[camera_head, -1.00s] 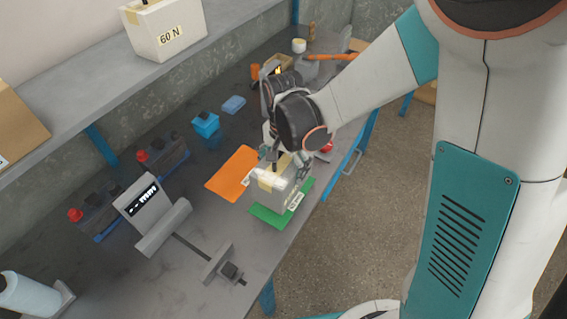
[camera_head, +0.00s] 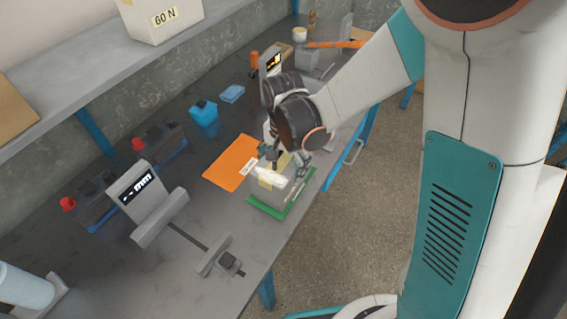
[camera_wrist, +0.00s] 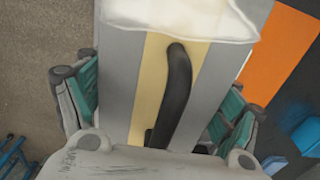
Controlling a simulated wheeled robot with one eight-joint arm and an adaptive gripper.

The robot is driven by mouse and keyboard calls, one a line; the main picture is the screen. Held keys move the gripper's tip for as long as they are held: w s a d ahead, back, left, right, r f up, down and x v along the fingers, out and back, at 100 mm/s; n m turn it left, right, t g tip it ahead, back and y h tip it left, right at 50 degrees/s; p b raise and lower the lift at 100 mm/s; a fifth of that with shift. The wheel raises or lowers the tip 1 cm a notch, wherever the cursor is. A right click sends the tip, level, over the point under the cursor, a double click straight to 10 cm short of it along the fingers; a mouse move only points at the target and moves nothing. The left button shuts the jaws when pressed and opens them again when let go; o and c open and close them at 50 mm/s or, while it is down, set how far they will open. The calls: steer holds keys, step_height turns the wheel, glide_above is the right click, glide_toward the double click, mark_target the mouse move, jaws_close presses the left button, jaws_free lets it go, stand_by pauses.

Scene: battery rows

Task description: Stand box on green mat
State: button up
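The box (camera_head: 269,194) is pale grey with a yellow strip across its top. It is at the green mat (camera_head: 262,210), whose edges show around its lower part. It looks upright. I cannot tell whether its base touches the mat. My gripper (camera_head: 280,167) is above it, reaching down. In the wrist view the box (camera_wrist: 118,70) fills the middle, with the yellow strip and a black handle (camera_wrist: 177,85). My teal-padded fingers lie along both of its sides and look shut on it. One end of the box is brightly lit.
An orange mat (camera_head: 230,163) lies beside the green one. A grey device with a display (camera_head: 137,190), dark batteries (camera_head: 160,148) and a blue container (camera_head: 204,112) are on the bench to the left. The bench's front edge runs close by the green mat.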

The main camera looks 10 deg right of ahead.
steer(key=shift+o, duration=1)
steer(key=shift+r, duration=0.1)
step_height(320, 180, up, 12)
steer(key=p, duration=0.4)
steer(key=shift+r, duration=0.1)
steer(key=s+d+r+n+t, duration=0.7)
steer(key=s+d+r, duration=0.4)
steer(key=s+d, duration=0.2)
steer(key=shift+d+r, duration=0.3)
steer(key=shift+d, duration=0.15)
